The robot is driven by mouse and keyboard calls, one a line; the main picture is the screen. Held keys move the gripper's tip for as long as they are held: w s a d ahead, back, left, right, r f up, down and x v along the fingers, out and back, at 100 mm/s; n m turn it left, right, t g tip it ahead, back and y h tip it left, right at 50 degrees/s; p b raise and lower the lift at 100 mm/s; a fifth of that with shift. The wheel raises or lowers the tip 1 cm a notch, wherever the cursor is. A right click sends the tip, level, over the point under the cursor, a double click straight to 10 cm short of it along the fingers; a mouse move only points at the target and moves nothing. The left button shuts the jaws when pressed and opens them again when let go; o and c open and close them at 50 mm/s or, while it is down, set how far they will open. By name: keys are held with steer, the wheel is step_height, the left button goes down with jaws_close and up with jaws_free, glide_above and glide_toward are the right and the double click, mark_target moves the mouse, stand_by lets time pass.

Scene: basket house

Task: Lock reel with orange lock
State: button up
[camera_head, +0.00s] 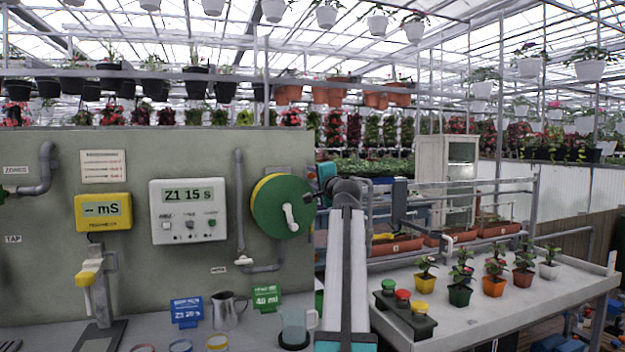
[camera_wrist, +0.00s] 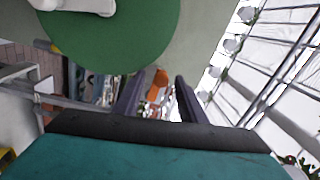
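The reel is a green disc with a yellow rim (camera_head: 270,208) on the grey-green panel, with a white crank handle at its centre. It also fills the top left of the wrist view (camera_wrist: 150,45). My gripper (camera_head: 322,180) is just right of the reel in the head view, partly hidden by my arm. In the wrist view its two dark fingers (camera_wrist: 157,98) stand apart, with no held object visible. An orange shape (camera_wrist: 157,85) shows between them; I cannot tell whether it is the lock or something behind. No orange lock is clearly visible in the head view.
The panel carries a white controller (camera_head: 188,228), a yellow meter (camera_head: 103,211) and pipes. A metal jug (camera_head: 229,310) and a clear mug (camera_head: 295,325) stand on the counter. On the right, a table (camera_head: 540,300) holds several potted plants and a dark button box (camera_head: 404,318).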

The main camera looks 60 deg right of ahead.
steer(key=r+v, duration=0.1)
steer(key=v, duration=1.2)
steer(key=shift+f+b, duration=0.4)
steer(key=shift+f, duration=0.05)
steer(key=shift+s+a, duration=0.1)
steer(key=shift+a, duration=0.05)
